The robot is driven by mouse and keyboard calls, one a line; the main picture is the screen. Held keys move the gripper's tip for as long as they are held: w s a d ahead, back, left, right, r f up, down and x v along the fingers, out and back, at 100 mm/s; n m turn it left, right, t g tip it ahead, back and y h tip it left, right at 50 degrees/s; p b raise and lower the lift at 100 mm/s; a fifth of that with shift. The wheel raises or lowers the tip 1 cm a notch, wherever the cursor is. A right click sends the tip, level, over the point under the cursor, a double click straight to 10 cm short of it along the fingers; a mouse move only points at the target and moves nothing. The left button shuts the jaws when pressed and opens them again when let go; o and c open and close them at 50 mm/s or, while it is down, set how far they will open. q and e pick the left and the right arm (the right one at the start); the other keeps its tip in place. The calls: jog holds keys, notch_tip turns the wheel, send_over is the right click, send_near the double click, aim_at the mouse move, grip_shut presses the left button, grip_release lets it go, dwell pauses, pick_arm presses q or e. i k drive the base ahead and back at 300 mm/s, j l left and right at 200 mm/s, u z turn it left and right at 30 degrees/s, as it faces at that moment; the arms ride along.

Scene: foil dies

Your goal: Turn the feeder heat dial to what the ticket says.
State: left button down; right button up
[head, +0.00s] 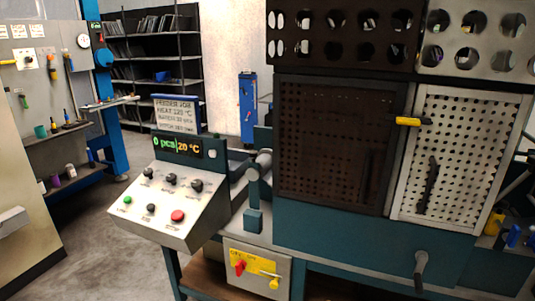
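A grey sloping control panel (178,207) stands left of the big press. It has three black dials along its upper row: a left dial (148,173), a middle dial (171,179) and a right dial (196,186). Their labels are too small to tell which one is heat. A lower black knob (151,208) sits between a green button (127,200) and a red button (177,216). The display (178,146) reads 0 pcs and 20 °C. The ticket (175,113) above it shows a HEAT line near 120 °C; its last digit is blurred. Neither gripper is in view.
The teal machine with perforated dark (335,145) and white (455,160) doors fills the right side. A box with red and yellow switches (257,270) hangs below the panel. A shelf rack (150,60) stands behind. Open floor (105,215) lies left of the panel.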

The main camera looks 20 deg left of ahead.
aim_at(196, 184)
jog(key=u, duration=1.2)
